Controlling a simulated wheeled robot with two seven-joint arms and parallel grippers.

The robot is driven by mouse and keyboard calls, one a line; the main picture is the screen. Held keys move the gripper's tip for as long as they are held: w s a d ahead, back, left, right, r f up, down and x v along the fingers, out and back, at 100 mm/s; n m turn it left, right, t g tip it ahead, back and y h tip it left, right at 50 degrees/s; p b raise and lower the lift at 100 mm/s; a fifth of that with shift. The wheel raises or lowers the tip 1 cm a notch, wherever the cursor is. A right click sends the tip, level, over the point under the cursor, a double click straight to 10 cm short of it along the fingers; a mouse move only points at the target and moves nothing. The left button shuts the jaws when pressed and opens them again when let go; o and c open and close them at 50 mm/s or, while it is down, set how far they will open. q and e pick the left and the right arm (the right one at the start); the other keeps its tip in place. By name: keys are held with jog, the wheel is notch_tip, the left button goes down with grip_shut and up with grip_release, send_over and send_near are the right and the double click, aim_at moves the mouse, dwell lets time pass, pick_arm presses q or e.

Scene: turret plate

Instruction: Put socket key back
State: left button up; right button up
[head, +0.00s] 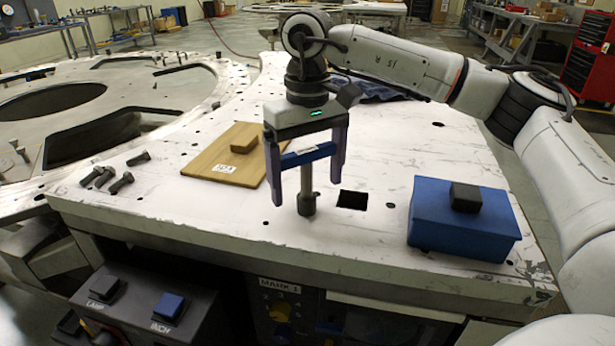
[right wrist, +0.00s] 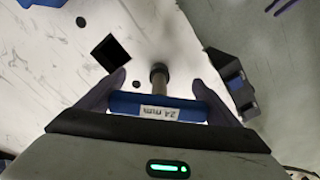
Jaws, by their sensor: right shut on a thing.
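My right gripper (head: 307,190) is shut on the socket key (head: 306,154), with its fingers around the blue crossbar handle. The key hangs upright, its steel shaft pointing down and its socket end low over the white plate (head: 400,165). I cannot tell whether the end touches the plate. In the right wrist view the handle (right wrist: 158,108) carries a "24 mm" label. A dark square hole (head: 352,200) lies just right of the key. My left gripper is out of the head view; purple tips at the wrist view's top edge (right wrist: 283,5) look like part of it.
A blue box (head: 463,228) with a black block on top stands at right. A wooden board (head: 225,170) with a wood block lies left of the key. Several bolts (head: 105,178) lie farther left. The control box (head: 140,310) stands below the plate's front edge.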

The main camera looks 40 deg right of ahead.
jog(key=shift+f, duration=0.1)
jog(key=o, duration=2)
notch_tip(320, 180, up, 12)
jog(key=shift+r+p, duration=0.15)
jog(key=shift+p, duration=0.55)
